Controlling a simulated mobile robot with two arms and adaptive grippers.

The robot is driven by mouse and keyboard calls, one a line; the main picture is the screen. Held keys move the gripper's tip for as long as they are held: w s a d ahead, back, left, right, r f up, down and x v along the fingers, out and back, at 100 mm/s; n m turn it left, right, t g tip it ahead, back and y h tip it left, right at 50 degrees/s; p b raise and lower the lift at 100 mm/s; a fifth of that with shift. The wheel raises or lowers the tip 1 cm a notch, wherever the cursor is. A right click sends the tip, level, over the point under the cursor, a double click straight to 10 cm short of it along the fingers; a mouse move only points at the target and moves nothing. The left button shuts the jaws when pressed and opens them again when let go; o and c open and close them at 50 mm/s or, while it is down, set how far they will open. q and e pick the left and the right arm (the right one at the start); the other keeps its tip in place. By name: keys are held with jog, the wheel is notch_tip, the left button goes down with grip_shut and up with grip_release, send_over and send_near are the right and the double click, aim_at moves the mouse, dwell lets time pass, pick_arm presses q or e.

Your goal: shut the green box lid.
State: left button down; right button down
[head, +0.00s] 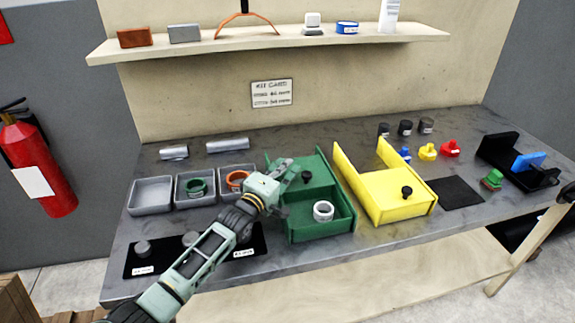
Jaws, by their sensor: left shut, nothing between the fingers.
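The green box (320,229) stands in the middle of the bench. Its green lid (318,166), with a black knob (306,176), covers the rear part. The front part is open and a white ring (322,211) lies in it. My left gripper (287,170) is shut and empty, over the left side of the green box, close to the left of the knob. I cannot tell whether it touches the lid. The arm hides part of the box's left wall. My right gripper is not clearly in view.
A yellow box (405,210) with a black knob stands just right of the green box. Grey trays (152,196) and a black mat (143,262) lie to the left. A black pad (455,193) and black holder (510,165) are right. A shelf (270,42) runs above.

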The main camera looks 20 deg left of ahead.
aim_at(292, 190)
pick_arm(q)
jog(key=shift+s+d, duration=0.25)
jog(key=shift+d, duration=0.1)
jog(key=shift+f, duration=0.15)
jog(key=s+d+p, duration=0.1)
jog(key=s+p, duration=0.1)
jog(key=s+d+p, duration=0.2)
jog(key=shift+r, duration=0.2)
jog(key=s+d+p, duration=0.3)
jog(key=s+d, duration=0.1)
jog(key=s, duration=0.3)
jog(key=shift+s+d+f, duration=0.25)
jog(key=shift+d, duration=0.1)
